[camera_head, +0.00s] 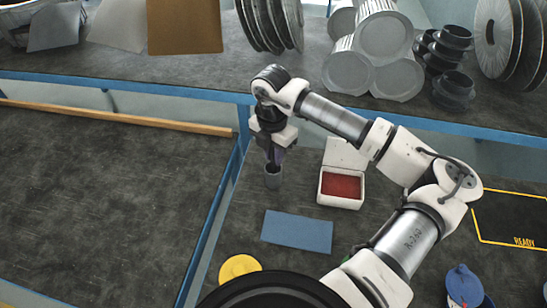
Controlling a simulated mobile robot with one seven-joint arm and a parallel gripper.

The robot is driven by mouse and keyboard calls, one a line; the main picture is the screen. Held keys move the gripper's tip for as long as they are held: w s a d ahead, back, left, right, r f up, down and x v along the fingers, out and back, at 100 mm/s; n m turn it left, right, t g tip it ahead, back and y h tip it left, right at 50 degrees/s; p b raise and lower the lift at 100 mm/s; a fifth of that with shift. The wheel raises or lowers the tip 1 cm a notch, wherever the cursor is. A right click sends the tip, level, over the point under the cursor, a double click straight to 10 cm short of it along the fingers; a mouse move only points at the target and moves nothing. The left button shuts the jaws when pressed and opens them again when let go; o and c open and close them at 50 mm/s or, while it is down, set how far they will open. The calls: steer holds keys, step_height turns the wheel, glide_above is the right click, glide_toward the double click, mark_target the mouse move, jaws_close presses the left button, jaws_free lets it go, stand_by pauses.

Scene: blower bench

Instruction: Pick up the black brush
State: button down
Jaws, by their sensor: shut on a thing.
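My gripper (274,158) points down just above a small grey cup (272,181) that stands on the dark bench. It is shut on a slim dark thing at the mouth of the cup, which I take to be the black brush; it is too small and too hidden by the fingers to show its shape. I cannot tell whether its lower end is inside the cup.
A white box (343,150) with its lid open and red inside stands right of the cup. Metal parts fill the raised back shelf.

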step_height(320, 180, up, 18)
steer(key=b, duration=0.3)
steer(key=shift+r+b, duration=0.25)
steer(key=shift+b, duration=0.15)
steer(key=shift+f, duration=0.1)
stand_by(1.9)
